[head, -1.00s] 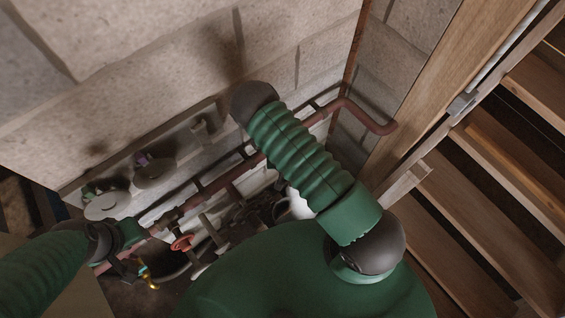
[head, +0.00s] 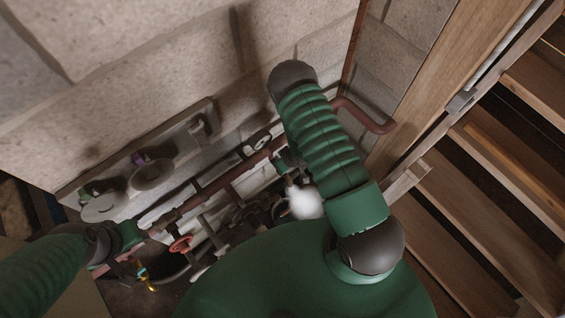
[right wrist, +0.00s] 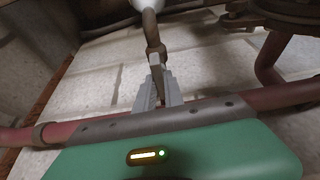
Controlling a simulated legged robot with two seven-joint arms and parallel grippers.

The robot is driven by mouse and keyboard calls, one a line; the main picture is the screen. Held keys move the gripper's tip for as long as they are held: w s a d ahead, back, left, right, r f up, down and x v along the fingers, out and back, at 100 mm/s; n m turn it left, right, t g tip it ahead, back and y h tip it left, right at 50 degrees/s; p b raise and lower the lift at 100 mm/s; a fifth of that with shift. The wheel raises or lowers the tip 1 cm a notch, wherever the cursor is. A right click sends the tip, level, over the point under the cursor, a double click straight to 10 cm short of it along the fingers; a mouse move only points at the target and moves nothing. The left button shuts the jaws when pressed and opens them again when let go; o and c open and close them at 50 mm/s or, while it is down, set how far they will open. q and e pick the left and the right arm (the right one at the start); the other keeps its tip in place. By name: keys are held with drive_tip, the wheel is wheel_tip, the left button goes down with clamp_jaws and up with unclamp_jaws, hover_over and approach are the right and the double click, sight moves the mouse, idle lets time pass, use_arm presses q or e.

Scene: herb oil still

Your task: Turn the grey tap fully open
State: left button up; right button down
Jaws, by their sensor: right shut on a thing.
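The grey tap (right wrist: 154,48) shows in the right wrist view as a slim greyish-brown lever with a collar, rising from between my fingers towards a white rounded thing at the top edge. My right gripper (right wrist: 157,88) is shut on the lever's near end. In the head view my right gripper (head: 290,165) is small and partly hidden by my right arm, close to the wall pipe. My left gripper (head: 130,265) is at lower left, near a red handwheel (head: 180,244); its jaws are too small to read.
A white round thing (head: 305,202) is below my right arm. Wooden shelves (head: 490,215) stand on the right.

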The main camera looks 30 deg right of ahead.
drive_tip(key=shift+w, duration=0.15)
drive_tip(key=c, duration=1.5)
unclamp_jaws()
drive_tip(key=shift+o, duration=0.2)
drive_tip(key=v, duration=1.6)
drive_tip(key=shift+s+r, duration=0.2)
drive_tip(key=shift+r, duration=0.1)
drive_tip(key=shift+d, duration=0.2)
